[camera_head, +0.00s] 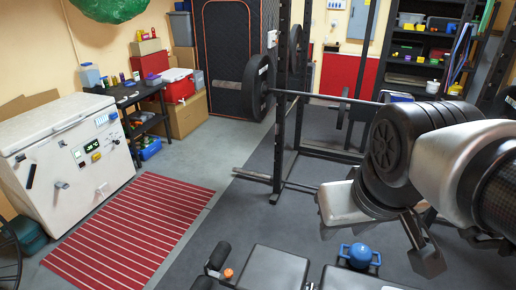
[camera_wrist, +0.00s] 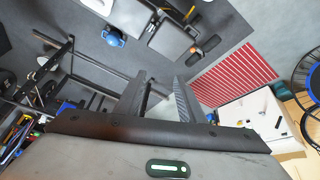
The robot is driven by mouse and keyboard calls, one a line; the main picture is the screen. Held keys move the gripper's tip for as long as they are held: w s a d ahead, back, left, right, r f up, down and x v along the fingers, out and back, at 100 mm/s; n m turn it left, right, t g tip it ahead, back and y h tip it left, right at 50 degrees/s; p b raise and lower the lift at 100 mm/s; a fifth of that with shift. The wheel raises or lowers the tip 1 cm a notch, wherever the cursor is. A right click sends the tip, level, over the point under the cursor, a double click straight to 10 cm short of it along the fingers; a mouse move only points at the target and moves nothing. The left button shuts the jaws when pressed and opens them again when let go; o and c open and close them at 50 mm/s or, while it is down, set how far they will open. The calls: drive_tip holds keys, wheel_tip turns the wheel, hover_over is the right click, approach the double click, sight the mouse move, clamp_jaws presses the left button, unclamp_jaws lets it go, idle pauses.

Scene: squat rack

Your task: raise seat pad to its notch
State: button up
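The bench stands at the bottom of the head view. Its black seat pad (camera_head: 274,266) lies low and looks flat, between the foam rollers (camera_head: 219,256) and a second black pad (camera_head: 350,280). An orange knob (camera_head: 228,273) shows beside the rollers. In the wrist view the seat pad (camera_wrist: 171,40) and orange knob (camera_wrist: 192,50) lie beyond my fingers. My gripper (camera_wrist: 160,85) is open and empty, its two dark fingers apart. In the head view it hangs right of the bench, clear of the pad, partly hidden by my arm. The notch cannot be made out.
A blue kettlebell (camera_head: 360,256) stands on the mat behind the bench. The squat rack (camera_head: 279,110) and its loaded barbell (camera_head: 325,97) stand beyond it. A red striped rug (camera_head: 135,235) and white chest freezer (camera_head: 65,150) are at left. Floor between rug and rack is free.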

drive_tip(key=w+a+f+n+g+h+b, duration=0.1)
drive_tip(key=w+a+f+n+h+b, duration=0.3)
drive_tip(key=f+n, duration=0.6)
drive_tip(key=w+a+f+n+h+b, duration=0.2)
drive_tip(key=w+a+f+n+b, duration=0.35)
drive_tip(key=f, duration=0.85)
drive_tip(key=w+a+f+n+g+h+b, duration=0.1)
drive_tip(key=w+a+f+n+h+b, duration=0.3)
drive_tip(key=f+n, duration=0.65)
drive_tip(key=s+a+f+n+t+y+b, duration=0.2)
drive_tip(key=a+f+n+t+b, duration=0.15)
drive_tip(key=f+n, duration=0.7)
drive_tip(key=s+a+f+n+t+y+b, duration=0.15)
drive_tip(key=a+f+n+t, duration=0.3)
drive_tip(key=f, duration=1.15)
drive_tip(key=s+a+f+n+t+y+b, duration=0.1)
drive_tip(key=s+a+f+n+t+b, duration=0.25)
drive_tip(key=f+n, duration=0.7)
drive_tip(key=w+d+f+m+b, duration=0.1)
drive_tip(key=w+f, duration=0.1)
drive_tip(key=w, duration=0.3)
drive_tip(key=w+d+f, duration=0.2)
drive_tip(key=w, duration=0.3)
drive_tip(key=w+d+f+m+b, duration=0.1)
drive_tip(key=w, duration=0.5)
drive_tip(key=shift+w+d+f+m+b, duration=0.1)
drive_tip(key=shift+d+f+m+b, duration=0.2)
drive_tip(key=shift+f+m+b, duration=0.1)
clamp_jaws()
